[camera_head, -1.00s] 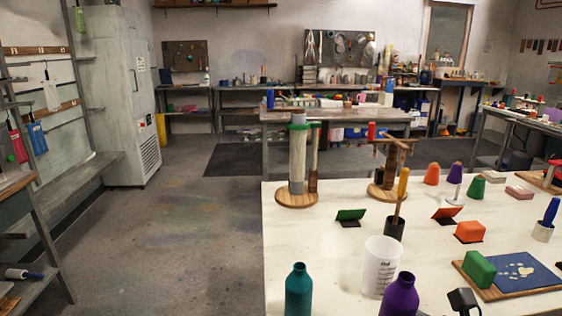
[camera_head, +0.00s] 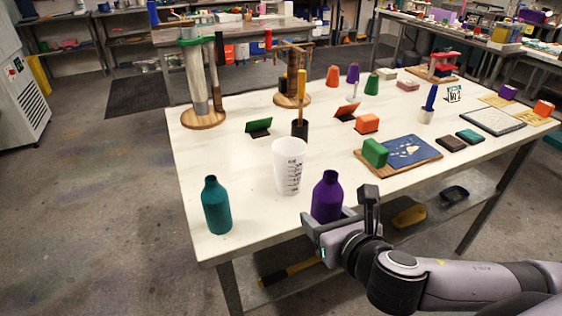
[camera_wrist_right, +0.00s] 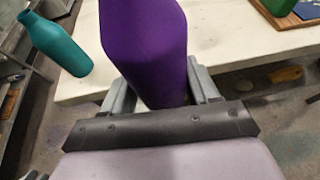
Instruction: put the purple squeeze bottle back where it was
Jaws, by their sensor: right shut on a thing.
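The purple squeeze bottle (camera_head: 327,196) stands upright at the front edge of the white table (camera_head: 240,155). My right gripper (camera_head: 331,220) reaches it from the front and is shut around its lower body. In the right wrist view the purple bottle (camera_wrist_right: 145,45) fills the space between the two grey fingers (camera_wrist_right: 160,90). Whether its base touches the table is hidden by the gripper. My left gripper is not in view.
A teal bottle (camera_head: 216,206) stands to the left, with a clear measuring beaker (camera_head: 289,166) just behind the purple bottle. A green block (camera_head: 375,152) sits on a board to the right. Bare tabletop lies between the teal bottle and the beaker.

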